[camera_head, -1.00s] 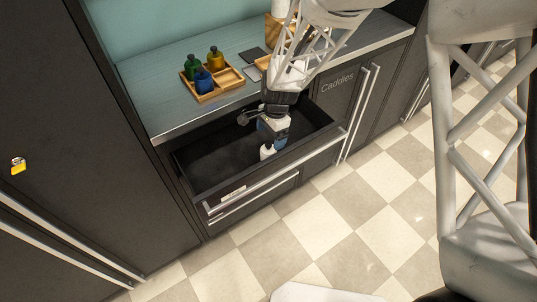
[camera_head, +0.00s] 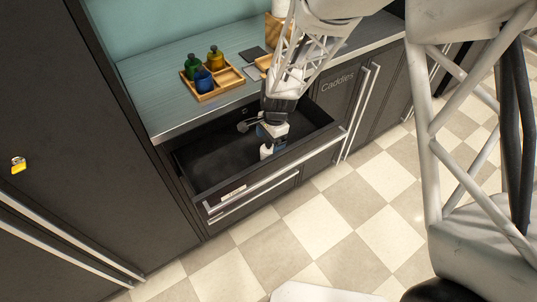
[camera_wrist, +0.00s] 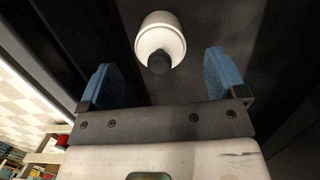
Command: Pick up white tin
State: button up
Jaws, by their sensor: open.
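The white tin (camera_wrist: 161,33) is a white round container with a dark knob-like end, inside the open drawer. In the wrist view it lies ahead of and between my blue fingertips, apart from both. In the head view a white object (camera_head: 267,151), which looks like this tin, shows beside my gripper near the drawer's front wall. My gripper (camera_wrist: 162,82) is open and empty, reaching down into the drawer (camera_head: 205,165). In the head view the arm and hand (camera_head: 272,128) hide part of the drawer's inside.
On the counter (camera_head: 155,95) a wooden tray (camera_head: 228,76) holds green, amber and blue bottles. The drawer's front wall (camera_head: 285,168) and side walls stand close around my gripper. The drawer's left part is clear. A cabinet door (camera_head: 336,95) labelled "Caddies" is to the right.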

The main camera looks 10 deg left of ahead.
aim_at(269, 148)
jog(key=shift+s+a+f, duration=0.1)
jog(key=shift+f, duration=1.1)
jog(key=shift+s+a+f, duration=0.1)
jog(key=shift+f, duration=1.1)
jog(key=shift+c, duration=0.2)
jog(key=c, duration=1.1)
jog(key=shift+r, duration=0.1)
jog(key=shift+r, duration=4.95)
